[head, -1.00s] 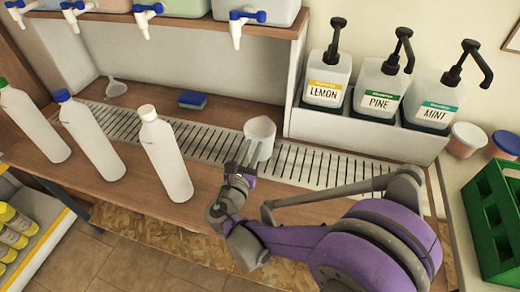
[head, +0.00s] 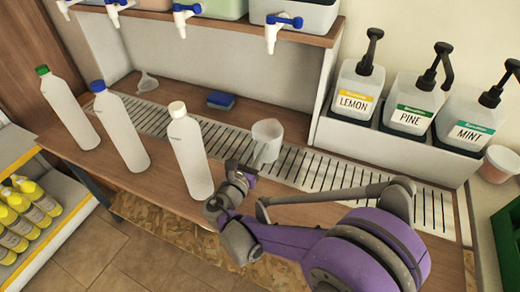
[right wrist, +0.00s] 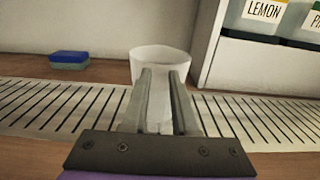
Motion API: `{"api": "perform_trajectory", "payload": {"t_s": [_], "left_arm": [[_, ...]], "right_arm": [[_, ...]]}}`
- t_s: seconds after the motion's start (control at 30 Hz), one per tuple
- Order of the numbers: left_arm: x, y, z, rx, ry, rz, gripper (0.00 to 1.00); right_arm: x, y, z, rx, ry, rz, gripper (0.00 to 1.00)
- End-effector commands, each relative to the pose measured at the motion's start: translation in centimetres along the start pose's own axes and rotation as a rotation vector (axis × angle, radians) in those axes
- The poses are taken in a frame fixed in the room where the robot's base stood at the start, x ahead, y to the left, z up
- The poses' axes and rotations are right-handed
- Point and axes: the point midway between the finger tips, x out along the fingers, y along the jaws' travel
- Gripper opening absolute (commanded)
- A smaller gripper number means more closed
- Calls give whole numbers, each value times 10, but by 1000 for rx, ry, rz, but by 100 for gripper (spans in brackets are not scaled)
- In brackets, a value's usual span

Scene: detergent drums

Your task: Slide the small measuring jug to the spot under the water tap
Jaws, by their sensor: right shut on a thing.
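The small measuring jug (head: 267,130) is a translucent whitish cup standing upright on the slatted drip grate. It also shows in the right wrist view (right wrist: 160,60). My right gripper (head: 260,152) is at the jug's near side, its two fingers shut on it. In the right wrist view the fingers (right wrist: 160,78) overlap the jug's front. The rightmost blue-handled white tap (head: 272,38) hangs from a clear container on the shelf, above and behind the jug in the head view. No label shows which tap gives water. My left gripper is not in view.
Three white bottles (head: 191,150) stand left of the jug. A blue sponge (head: 220,99) and a funnel (head: 146,82) lie behind the grate (head: 315,168). Pump bottles marked LEMON (head: 355,100), PINE and MINT stand in a white holder at right. The grate between jug and nearest bottle is clear.

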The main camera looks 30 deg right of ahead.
Motion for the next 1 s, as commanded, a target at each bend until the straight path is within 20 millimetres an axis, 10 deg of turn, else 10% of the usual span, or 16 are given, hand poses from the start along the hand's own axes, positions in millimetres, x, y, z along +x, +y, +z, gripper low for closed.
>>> {"api": "perform_trajectory", "payload": {"t_s": [0.43, 0.47, 0.63, 1.0], "left_arm": [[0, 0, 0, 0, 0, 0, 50], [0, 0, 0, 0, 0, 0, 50], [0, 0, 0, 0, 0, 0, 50], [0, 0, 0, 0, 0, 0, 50]], "right_arm": [[0, 0, 0, 0, 0, 0, 0], [0, 0, 0, 0, 0, 0, 31], [0, 0, 0, 0, 0, 0, 61], [-5, 0, 0, 1, 0, 1, 62]]}}
